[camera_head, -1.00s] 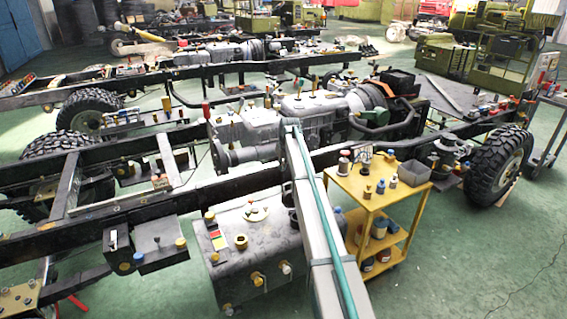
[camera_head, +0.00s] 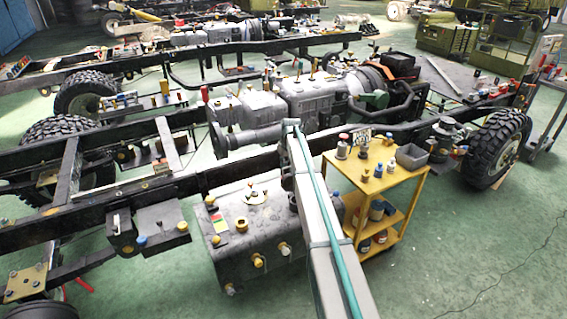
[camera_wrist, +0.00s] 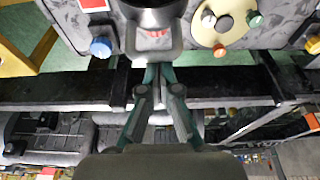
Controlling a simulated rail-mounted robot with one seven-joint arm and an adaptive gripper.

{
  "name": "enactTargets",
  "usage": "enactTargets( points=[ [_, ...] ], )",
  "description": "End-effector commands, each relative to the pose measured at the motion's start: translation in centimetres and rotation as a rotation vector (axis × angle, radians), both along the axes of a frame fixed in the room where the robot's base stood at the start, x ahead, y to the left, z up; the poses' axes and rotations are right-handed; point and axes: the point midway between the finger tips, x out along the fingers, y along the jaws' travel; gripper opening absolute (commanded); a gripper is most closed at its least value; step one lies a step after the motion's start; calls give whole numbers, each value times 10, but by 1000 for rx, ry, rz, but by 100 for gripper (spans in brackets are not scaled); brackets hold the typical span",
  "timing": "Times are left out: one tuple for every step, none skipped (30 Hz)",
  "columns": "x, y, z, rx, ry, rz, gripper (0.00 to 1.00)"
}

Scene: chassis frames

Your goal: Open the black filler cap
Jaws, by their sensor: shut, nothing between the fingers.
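The grey tank (camera_head: 228,252) hangs on the near side of the closest chassis frame. A dark round part (camera_head: 292,202) stands on its top beside my arm, partly hidden; I cannot tell if it is the filler cap. In the wrist view a black, round cap-like part (camera_wrist: 150,14) shows at the top centre, cut off by the picture edge, above a grey collar with red marks. My gripper (camera_wrist: 159,70) is shut and empty, its fingertips just below that collar in the picture. I cannot tell whether they touch. In the head view my arm hides the gripper.
A cream plate (camera_wrist: 238,12) with several small knobs lies right of the black part. A blue knob (camera_wrist: 101,47) is left of it. The black frame rail (camera_head: 225,182) runs behind the tank. A yellow trolley (camera_head: 376,186) with bottles stands close right of my arm.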

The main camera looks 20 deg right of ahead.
Motion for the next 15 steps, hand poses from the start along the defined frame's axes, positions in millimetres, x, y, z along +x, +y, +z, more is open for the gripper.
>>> enactTargets(
  points=[
    [0,0,0,0,0,0,0],
    [0,0,0,0,-1,0,0],
    [-1,0,0,1,-4,0,0],
    [-2,0,-1,2,-9,0,0],
    [-4,0,-1,3,-16,0,0],
    [-7,-1,-1,6,-29,-1,0],
    [-9,-1,-1,8,-41,-1,0],
    [-12,-2,-1,11,-55,-1,0],
    [-16,-2,0,14,-77,-2,0],
    [-19,-3,1,18,-92,-2,0],
    [-22,-3,2,20,-108,-2,0],
    [-28,-5,5,22,-121,-2,0],
    [-31,-5,8,22,-122,-2,0],
    [-33,-6,10,22,-120,-1,0],
    [-34,-6,11,22,-119,0,0]
  ],
)
